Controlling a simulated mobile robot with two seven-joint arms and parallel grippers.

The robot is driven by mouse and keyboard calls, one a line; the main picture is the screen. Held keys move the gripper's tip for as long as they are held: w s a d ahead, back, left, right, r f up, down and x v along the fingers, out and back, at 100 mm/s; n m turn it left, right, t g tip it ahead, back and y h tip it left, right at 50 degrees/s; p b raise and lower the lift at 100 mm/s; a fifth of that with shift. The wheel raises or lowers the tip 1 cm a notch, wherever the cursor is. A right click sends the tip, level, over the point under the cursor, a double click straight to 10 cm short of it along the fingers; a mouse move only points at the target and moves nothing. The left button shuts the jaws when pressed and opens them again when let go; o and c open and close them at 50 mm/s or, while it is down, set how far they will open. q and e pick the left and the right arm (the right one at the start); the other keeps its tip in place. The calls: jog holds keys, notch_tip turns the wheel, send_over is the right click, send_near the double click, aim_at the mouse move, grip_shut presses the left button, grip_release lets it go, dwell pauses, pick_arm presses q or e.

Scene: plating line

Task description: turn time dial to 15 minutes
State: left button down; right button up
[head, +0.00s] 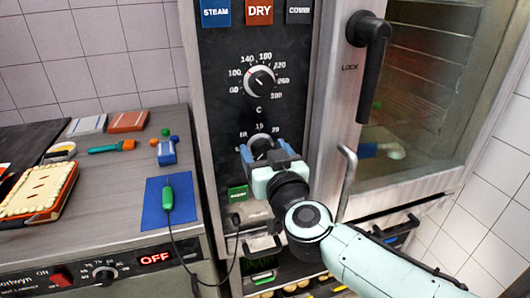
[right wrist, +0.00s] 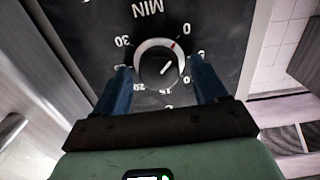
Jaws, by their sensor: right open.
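The time dial (head: 259,142) is a round black knob on the oven's dark control panel, below the temperature dial (head: 260,81). My gripper partly hides it in the head view. In the right wrist view the time dial (right wrist: 160,64) shows upside down, with a pale ring, a red mark near the 0 side and a short white pointer line. I cannot read the pointer's exact setting. My right gripper (head: 262,153) is open at the dial. In the right wrist view its blue fingers (right wrist: 160,84) stand on either side of the knob, with gaps visible. My left gripper is not in view.
STEAM, DRY and COMBI buttons (head: 259,12) top the panel; DRY is orange. A green button (head: 237,193) sits low left. The black door handle (head: 370,55) stands out at right. The left counter holds a pie (head: 40,190) and a green-handled probe (head: 168,195) on a blue mat.

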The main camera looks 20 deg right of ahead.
jog(key=c, duration=1)
